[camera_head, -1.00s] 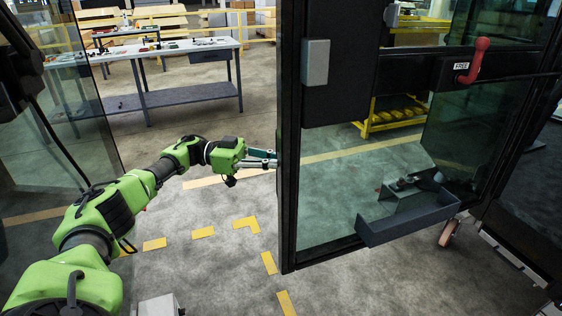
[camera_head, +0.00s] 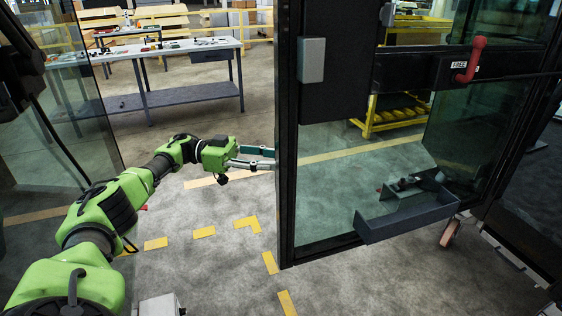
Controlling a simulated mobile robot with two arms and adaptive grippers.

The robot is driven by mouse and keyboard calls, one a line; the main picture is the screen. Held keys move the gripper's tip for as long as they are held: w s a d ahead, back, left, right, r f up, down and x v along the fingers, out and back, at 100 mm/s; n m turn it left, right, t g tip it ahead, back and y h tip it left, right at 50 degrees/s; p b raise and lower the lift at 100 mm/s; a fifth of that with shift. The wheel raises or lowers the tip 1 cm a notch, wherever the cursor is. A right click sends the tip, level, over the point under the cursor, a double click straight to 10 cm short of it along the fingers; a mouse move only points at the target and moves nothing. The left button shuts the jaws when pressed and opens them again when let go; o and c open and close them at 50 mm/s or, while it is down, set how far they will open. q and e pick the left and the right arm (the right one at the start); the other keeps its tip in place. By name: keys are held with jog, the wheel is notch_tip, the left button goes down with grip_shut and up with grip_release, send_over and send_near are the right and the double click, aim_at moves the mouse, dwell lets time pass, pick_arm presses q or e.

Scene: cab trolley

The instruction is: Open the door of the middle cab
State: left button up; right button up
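The cab door (camera_head: 287,190) is a black-framed glass door in the middle of the head view, with its free edge on the left. It bears a black panel, a red handle (camera_head: 471,59) and a grey tray (camera_head: 405,216). My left gripper (camera_head: 272,158) reaches in from the left at the door's free edge. Its two fingers are spread apart, with a gap between them. The tips end at or behind the frame, so I cannot tell whether they touch it. My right gripper is not in view.
Another glass panel (camera_head: 60,130) stands on the left behind my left arm. A workbench (camera_head: 165,97) with small items is at the back left. A yellow rack (camera_head: 385,120) shows through the door glass. The floor (camera_head: 215,270) with yellow markings is clear left of the door.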

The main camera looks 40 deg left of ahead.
pick_arm(q)
jog(key=shift+v, duration=2.55)
